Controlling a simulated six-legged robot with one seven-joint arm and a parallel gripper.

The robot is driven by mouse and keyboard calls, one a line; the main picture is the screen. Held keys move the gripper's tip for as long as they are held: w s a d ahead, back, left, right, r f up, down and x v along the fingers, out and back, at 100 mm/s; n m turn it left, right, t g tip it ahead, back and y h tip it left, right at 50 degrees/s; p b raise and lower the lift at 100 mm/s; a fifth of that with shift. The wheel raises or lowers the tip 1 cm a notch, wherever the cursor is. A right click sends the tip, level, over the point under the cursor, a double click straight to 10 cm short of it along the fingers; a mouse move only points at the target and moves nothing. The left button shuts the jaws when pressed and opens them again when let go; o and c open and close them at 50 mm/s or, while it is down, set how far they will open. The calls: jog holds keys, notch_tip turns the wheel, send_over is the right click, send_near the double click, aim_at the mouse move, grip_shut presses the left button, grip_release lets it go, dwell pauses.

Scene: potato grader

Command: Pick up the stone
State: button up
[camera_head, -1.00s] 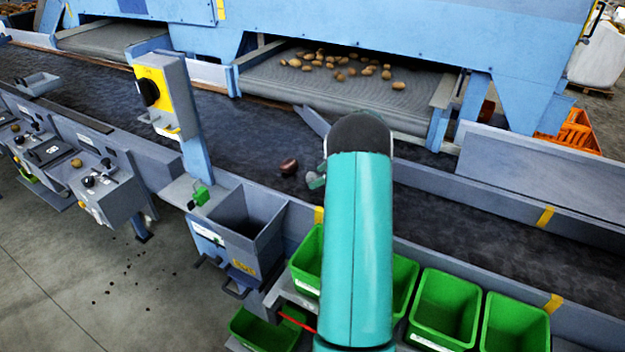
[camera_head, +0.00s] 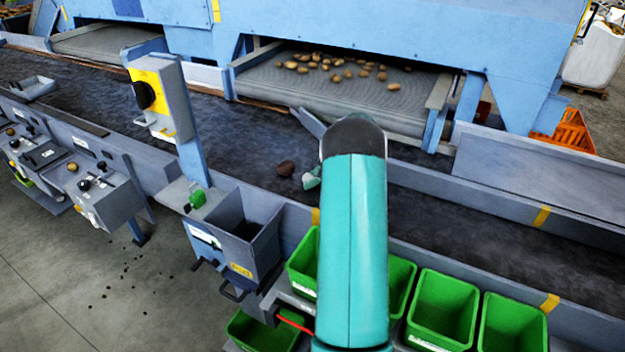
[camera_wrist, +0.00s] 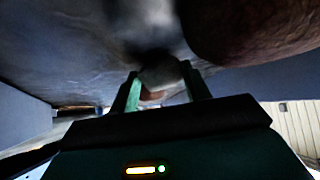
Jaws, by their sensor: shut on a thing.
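In the wrist view my gripper (camera_wrist: 163,84) has its two teal fingers closed on a smooth grey lump, the stone (camera_wrist: 161,73). Its outline is partly dark and blurred. In the head view my gripper (camera_head: 312,179) shows as a small pale teal shape at the left of my arm, over the dark belt. The stone cannot be told apart clearly there. A reddish-brown lump (camera_head: 285,168) is just left of the gripper; a large brown lump (camera_wrist: 255,28) also looms at the top right of the wrist view.
The dark conveyor belt (camera_head: 240,135) runs behind grey side rails. Potatoes (camera_head: 335,70) lie on the mesh deck at the back. Green bins (camera_head: 443,308) and a grey chute box (camera_head: 240,240) stand in front. A yellow control post (camera_head: 160,95) rises at left.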

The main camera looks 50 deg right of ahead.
aim_at(313, 177)
jog(key=shift+r, duration=0.4)
notch_tip(313, 177, up, 2)
jog(key=shift+a+r, duration=0.1)
jog(key=shift+r, duration=0.15)
jog(key=s+a+r, duration=0.8)
jog(key=a+r, duration=0.1)
jog(key=a, duration=0.2)
jog(key=shift+s+r, duration=0.15)
jog(key=shift+r, duration=0.05)
